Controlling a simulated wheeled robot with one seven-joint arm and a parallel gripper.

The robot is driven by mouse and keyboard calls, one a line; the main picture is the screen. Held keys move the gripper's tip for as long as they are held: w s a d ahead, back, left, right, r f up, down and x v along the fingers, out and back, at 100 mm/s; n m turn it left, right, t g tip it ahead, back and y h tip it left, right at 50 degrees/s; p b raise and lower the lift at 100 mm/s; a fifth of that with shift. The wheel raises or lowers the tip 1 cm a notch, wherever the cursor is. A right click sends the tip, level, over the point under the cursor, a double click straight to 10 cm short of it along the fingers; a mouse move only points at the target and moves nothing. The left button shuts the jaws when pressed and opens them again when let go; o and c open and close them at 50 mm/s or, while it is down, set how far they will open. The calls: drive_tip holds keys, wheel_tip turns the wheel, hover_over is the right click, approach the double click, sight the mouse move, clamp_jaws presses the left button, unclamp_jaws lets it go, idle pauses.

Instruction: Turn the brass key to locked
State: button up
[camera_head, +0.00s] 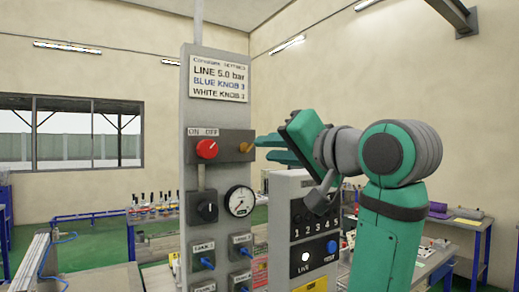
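The brass key (246,147) sticks out of a grey box on the upper part of a tall grey panel (187,80), right of a red knob. It is small here, and I cannot read its turned position. My gripper (264,148) is just right of the key, with its green fingers pointing left towards the panel. A gap shows between the two fingers, and nothing is seen between them. The tips look close to the key but apart from it; the depth between them is hard to judge.
The red knob (206,149) sits under an ON/OFF label. Below are a black selector (207,208), a pressure gauge (240,201) and blue-handled valves (207,263). A grey box with numbers and a blue button (331,247) stands right of the panel, below my gripper.

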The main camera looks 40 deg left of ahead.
drive_tip(key=shift+v, duration=1.8)
